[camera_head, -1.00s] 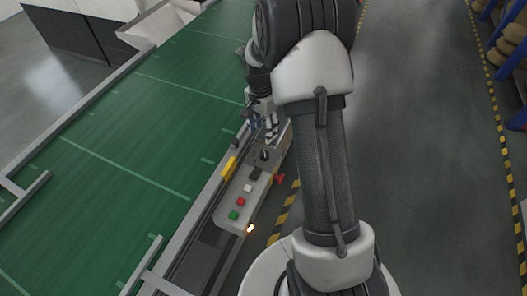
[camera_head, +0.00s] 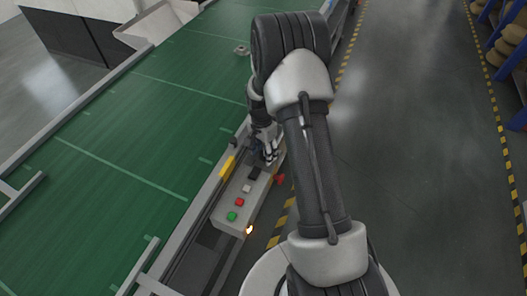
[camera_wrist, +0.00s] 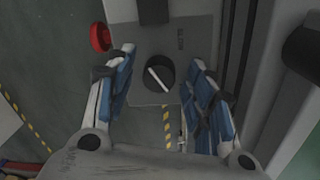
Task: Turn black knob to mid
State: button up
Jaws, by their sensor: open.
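The black knob (camera_wrist: 154,73) is round with a white pointer line and sits on the grey control panel (camera_wrist: 195,28). In the wrist view the line slants from upper left to lower right. My gripper (camera_wrist: 160,85) is open, with its blue-padded fingers on either side of the knob and visible gaps to both. I cannot tell how far above the panel the fingertips are. In the head view my gripper (camera_head: 268,158) is over the far end of the control box (camera_head: 232,211) and hides the knob.
The box also carries a green button (camera_head: 232,216), a red button (camera_head: 239,202), a white button (camera_head: 247,188) and a black switch (camera_head: 254,173). A red knob (camera_wrist: 100,37) sticks out at its side. The green conveyor (camera_head: 120,130) runs alongside; the aisle floor (camera_head: 410,150) is clear.

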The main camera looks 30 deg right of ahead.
jog(key=shift+c, duration=0.6)
jog(key=c, duration=0.9)
jog(key=shift+c, duration=0.2)
jog(key=shift+n, duration=0.3)
jog(key=n, duration=1.1)
jog(key=shift+s, duration=0.1)
jog(key=o, duration=1.1)
jog(key=shift+c, duration=0.2)
